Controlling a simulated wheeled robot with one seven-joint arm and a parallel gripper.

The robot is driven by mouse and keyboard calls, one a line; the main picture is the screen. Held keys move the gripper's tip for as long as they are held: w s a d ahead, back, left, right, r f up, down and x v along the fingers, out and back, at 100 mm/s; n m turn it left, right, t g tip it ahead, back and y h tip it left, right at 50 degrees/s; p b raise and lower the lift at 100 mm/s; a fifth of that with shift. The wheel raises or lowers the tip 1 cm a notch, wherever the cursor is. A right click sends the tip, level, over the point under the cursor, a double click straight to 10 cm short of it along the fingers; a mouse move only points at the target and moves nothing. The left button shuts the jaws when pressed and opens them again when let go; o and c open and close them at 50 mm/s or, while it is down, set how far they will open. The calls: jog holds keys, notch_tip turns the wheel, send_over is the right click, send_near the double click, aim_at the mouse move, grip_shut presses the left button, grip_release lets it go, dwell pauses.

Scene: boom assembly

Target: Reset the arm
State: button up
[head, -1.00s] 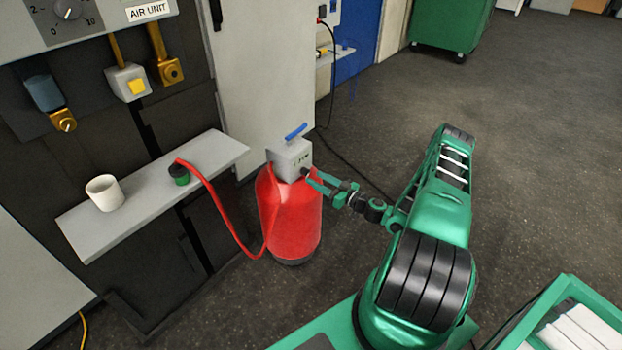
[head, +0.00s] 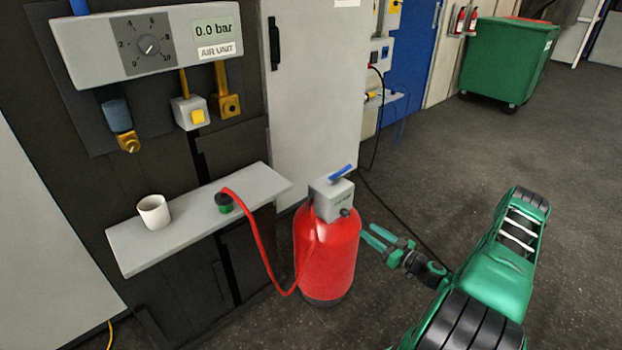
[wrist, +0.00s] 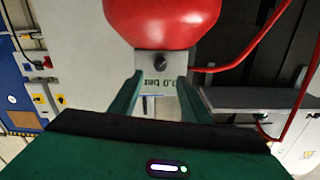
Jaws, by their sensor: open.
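My gripper (head: 378,238) is open and empty, just right of the red gas cylinder (head: 328,258) and apart from it in the head view. My green arm (head: 503,258) reaches in from the lower right. In the wrist view, which looks upside down, my two green fingers (wrist: 161,100) stand apart. The cylinder's grey head block (wrist: 158,65) lies beyond them, with a dark knob and a small display that seems to read 0.0 bar. The red cylinder (wrist: 162,22) is at the top. A blue handle (head: 341,172) sits on the block in the head view.
The air unit panel (head: 88,65) reads 0.0 bar. Floor is clear toward the green bin (head: 505,65).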

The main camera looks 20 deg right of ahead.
jog(key=s+a+r+n+g+y, duration=0.1)
jog(key=s+a+r+n+g, duration=0.15)
jog(key=a+r+g, duration=0.35)
jog(key=s+a+r+n+g+y, duration=0.1)
jog(key=s+a+r+g, duration=0.2)
jog(key=r+g, duration=0.5)
jog(key=s+a+r+m+g+h, duration=0.1)
jog(key=s+r+m+h, duration=0.2)
jog(key=s+r+m, duration=0.3)
jog(key=s+a+r+m+g+h, duration=0.2)
jog(key=s+r+m+h, duration=0.2)
jog(key=s+r, duration=1.3)
jog(key=s+m, duration=0.2)
jog(key=s, duration=0.4)
jog(key=shift+s+r, duration=0.3)
jog(key=shift+s, duration=0.1)
